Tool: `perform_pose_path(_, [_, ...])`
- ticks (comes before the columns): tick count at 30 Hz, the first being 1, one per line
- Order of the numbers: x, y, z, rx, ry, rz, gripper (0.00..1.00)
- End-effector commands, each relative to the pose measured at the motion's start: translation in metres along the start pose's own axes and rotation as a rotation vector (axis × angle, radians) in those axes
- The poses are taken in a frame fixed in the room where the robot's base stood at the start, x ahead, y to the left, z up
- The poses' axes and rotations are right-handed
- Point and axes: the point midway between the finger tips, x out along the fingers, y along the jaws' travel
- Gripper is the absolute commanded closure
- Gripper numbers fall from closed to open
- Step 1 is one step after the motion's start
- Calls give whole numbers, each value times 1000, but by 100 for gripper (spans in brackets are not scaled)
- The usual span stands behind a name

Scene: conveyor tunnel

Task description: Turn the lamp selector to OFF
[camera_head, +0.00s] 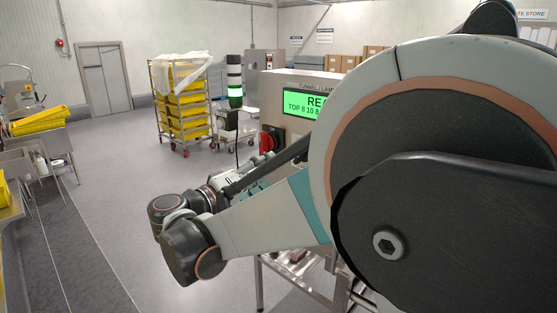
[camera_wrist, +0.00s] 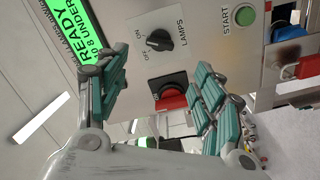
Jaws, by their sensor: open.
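The lamp selector (camera_wrist: 159,40) is a black rotary knob on the pale control panel (camera_wrist: 205,30), with LAMPS, ON and OFF lettering around it. The wrist view is turned, so the lettering runs askew. I cannot tell for sure which mark the knob points to. My gripper (camera_wrist: 162,62) is open, with teal-padded fingers apart on either side of the picture. The selector shows past the fingertips, between them and toward the top, not held. In the head view my arm hides the selector and most of the gripper.
A red-and-black rotary switch (camera_wrist: 170,92) lies between the fingers in the wrist view. A green START button (camera_wrist: 244,16) sits right of the selector, and a lit green READY display (camera_wrist: 68,45) left of it.

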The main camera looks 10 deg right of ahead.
Motion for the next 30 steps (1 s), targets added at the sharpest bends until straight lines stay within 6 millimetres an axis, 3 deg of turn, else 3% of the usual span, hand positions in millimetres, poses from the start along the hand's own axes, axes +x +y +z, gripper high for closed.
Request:
perform_pose_path(18, [110, 0, 2, -1, -4, -1, 38])
perform_pose_path(24, [128, 0, 1, -1, -3, -3, 38])
perform_pose_path(30, [132, 0, 0, -1, -2, -3, 38])
